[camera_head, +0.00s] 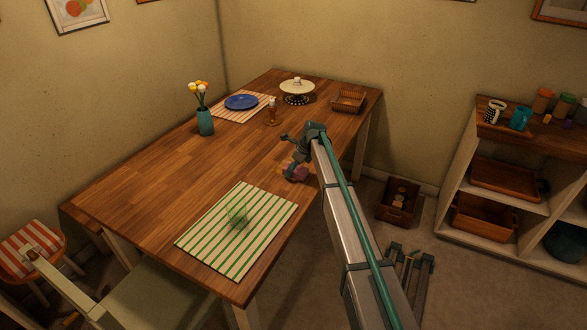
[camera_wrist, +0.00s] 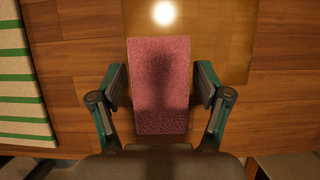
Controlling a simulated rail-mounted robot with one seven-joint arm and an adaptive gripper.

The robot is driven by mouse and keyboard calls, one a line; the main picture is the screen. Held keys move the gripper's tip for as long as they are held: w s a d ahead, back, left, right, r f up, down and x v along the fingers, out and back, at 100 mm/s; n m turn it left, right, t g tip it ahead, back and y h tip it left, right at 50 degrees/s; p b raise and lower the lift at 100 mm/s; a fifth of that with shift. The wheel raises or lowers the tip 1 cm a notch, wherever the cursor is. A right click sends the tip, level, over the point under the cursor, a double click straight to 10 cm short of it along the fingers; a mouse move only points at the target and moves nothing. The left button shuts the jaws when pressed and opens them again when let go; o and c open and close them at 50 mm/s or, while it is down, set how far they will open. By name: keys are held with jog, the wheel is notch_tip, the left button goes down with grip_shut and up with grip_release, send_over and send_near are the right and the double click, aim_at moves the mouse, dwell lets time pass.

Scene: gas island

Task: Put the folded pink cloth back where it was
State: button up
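The folded pink cloth (camera_wrist: 160,90) shows in the wrist view as a pink rectangle with a dark shadow across it. In the head view a small pink patch of it (camera_head: 300,171) shows at the table's right edge, partly hidden by my gripper (camera_head: 294,161). In the wrist view my gripper (camera_wrist: 161,88) is open, with one finger on each side of the cloth. A narrow gap seems to lie between each finger and the cloth. I cannot tell the height between gripper and cloth.
A green-striped placemat (camera_head: 215,255) lies near, bearing a see-through green object (camera_head: 238,214). A lighter square patch (camera_wrist: 226,45) lies beyond the cloth. The table's middle (camera_head: 170,175) is clear.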

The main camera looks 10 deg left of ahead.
dwell(0.3)
jog(key=b+v, duration=0.1)
jog(key=v, duration=1.1)
jog(key=shift+r+b, duration=0.15)
jog(key=shift+b, duration=0.25)
